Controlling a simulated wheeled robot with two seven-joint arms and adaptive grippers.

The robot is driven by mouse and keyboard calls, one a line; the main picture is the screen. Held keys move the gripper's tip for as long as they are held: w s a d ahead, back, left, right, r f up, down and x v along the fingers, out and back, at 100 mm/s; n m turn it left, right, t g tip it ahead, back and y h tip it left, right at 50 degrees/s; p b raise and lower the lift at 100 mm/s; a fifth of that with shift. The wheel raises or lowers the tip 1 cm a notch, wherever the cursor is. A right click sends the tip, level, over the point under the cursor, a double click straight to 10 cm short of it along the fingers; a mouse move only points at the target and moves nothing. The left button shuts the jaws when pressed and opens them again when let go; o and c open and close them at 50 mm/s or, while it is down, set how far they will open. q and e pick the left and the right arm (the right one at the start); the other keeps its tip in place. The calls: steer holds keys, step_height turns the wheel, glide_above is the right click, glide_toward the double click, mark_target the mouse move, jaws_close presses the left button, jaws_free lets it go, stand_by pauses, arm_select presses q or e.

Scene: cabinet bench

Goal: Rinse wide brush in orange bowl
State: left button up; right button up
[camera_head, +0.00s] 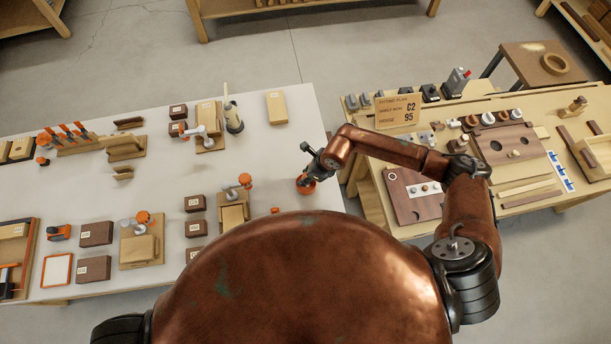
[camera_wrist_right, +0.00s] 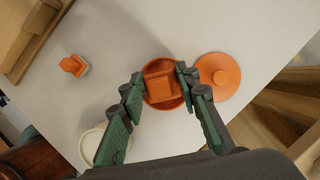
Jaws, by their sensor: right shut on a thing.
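The orange bowl (camera_wrist_right: 152,102) sits on the white bench top in the right wrist view. It also shows below my right gripper in the head view (camera_head: 306,187). An orange block, which looks like the wide brush (camera_wrist_right: 160,86), is over or inside the bowl, between the fingertips. My right gripper (camera_wrist_right: 163,78) is shut on it, with one finger on each side; it also shows in the head view (camera_head: 312,171). Whether the brush's lower end touches the bowl is hidden. My left gripper is not in view.
A small orange item (camera_wrist_right: 73,65) and a pale round container (camera_wrist_right: 93,143) are nearby. Wooden fixtures with clamps (camera_head: 233,213) stand left of the bowl. A sign (camera_head: 398,111) stands on the right bench.

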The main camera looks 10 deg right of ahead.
steer(key=shift+f, duration=0.1)
steer(key=shift+f+b, duration=0.75)
steer(key=shift+f, duration=0.1)
steer(key=shift+f, duration=0.25)
steer(key=shift+f+b, duration=0.5)
steer(key=shift+b, duration=0.1)
steer(key=shift+s+f, duration=0.1)
steer(key=shift+s, duration=0.05)
stand_by(0.9)
steer(key=shift+s+d+f, duration=0.1)
steer(key=shift+d+f, duration=0.05)
stand_by(0.8)
steer(key=shift+r, duration=0.25)
stand_by(0.6)
